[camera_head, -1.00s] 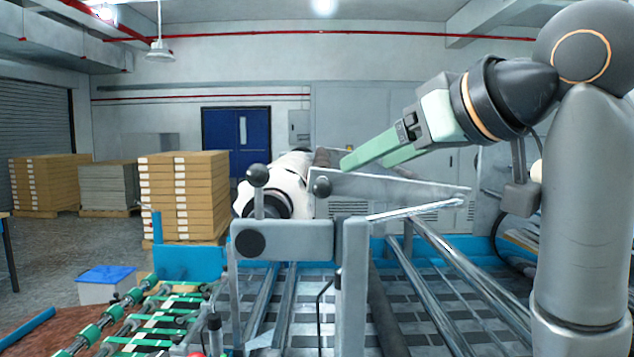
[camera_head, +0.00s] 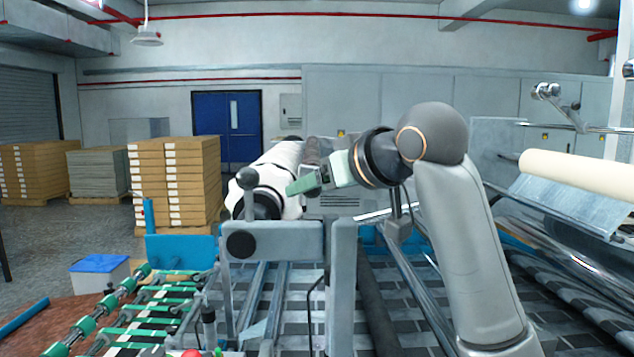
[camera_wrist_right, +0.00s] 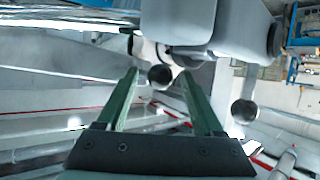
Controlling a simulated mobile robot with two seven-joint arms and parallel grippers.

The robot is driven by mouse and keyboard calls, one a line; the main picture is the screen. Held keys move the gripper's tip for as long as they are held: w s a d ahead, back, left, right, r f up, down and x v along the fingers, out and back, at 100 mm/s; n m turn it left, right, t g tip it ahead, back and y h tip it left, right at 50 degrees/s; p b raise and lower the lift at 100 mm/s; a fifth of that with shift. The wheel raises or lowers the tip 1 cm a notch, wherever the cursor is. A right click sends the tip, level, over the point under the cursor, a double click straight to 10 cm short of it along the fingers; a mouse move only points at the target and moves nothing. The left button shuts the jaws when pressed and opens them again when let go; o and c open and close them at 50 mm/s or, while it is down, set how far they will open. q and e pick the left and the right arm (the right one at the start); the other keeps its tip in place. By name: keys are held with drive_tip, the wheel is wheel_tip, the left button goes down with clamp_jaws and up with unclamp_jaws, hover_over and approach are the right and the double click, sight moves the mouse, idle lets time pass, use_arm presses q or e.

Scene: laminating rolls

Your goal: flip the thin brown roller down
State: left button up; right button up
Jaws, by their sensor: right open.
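A thin dark brownish roller (camera_head: 313,150) lies beside the thick white roll (camera_head: 277,165) at the machine's far end, partly hidden by my right arm. My right gripper (camera_head: 290,188), with green fingers, reaches in from the right to just beside the white roll's near end. In the right wrist view my right gripper (camera_wrist_right: 160,76) is open, with a black ball knob (camera_wrist_right: 160,78) showing between its fingertips. I cannot tell whether they touch. Another black knob (camera_head: 247,178) stands upright on the grey bracket (camera_head: 290,240). My left gripper is not in view.
Grey side plates and metal bars surround the gripper closely. Green-wheeled conveyor rollers (camera_head: 150,315) lie at front left. A cream roll (camera_head: 580,172) is at the right. Stacked boxes (camera_head: 175,180) stand on the floor behind left.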

clamp_jaws()
idle(0.5)
idle(0.8)
